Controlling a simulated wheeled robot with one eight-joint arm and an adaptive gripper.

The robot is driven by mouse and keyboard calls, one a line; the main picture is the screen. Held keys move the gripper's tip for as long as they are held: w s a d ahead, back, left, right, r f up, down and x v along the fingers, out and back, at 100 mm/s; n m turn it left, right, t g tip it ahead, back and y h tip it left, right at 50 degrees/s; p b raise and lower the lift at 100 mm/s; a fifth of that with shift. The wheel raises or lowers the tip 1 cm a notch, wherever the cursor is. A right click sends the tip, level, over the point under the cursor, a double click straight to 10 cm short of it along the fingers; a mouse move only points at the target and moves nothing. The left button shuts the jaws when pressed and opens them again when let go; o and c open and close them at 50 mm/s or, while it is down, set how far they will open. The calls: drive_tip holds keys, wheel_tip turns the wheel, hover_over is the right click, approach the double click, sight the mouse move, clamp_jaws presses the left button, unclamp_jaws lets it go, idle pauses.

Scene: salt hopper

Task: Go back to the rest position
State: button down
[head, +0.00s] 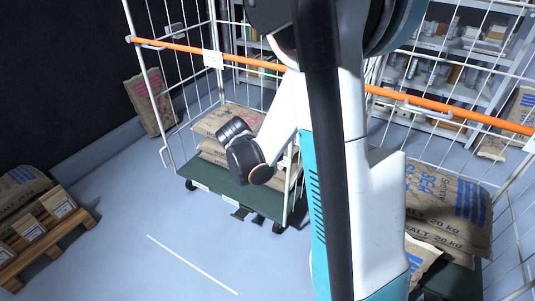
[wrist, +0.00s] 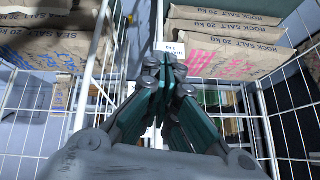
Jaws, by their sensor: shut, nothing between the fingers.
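My gripper (wrist: 166,62) is shut with nothing between its fingers; the teal-sided fingers meet at the middle of the wrist view. In the head view the dark end of my arm (head: 240,150) hangs over the front of the left roll cage, in front of its sacks. My own arm covers the middle of the head view and hides what lies behind it. No marker for the rest position is visible.
Stacked salt sacks (head: 226,120) lie on the left cage's green base (head: 225,192). An orange bar (head: 235,59) crosses the cage. More sacks (head: 448,208) fill a right cage. A pallet (head: 45,240) stands lower left. Floor between pallet and cage is clear.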

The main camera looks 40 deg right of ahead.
drive_tip(key=shift+a+r, duration=0.1)
drive_tip(key=shift+a, duration=0.05)
idle(0.5)
drive_tip(key=s+a+r+n+t+y, duration=0.2)
drive_tip(key=s+a+r+n+y, duration=0.1)
drive_tip(key=s+a+r+n, duration=0.4)
drive_tip(key=s+a+r+n+t+y, duration=0.2)
drive_tip(key=s+a+r+n, duration=0.6)
drive_tip(key=a, duration=0.6)
drive_tip(key=shift+s+r+y, duration=0.35)
drive_tip(key=shift+s+y, duration=0.35)
drive_tip(key=shift+s, duration=0.45)
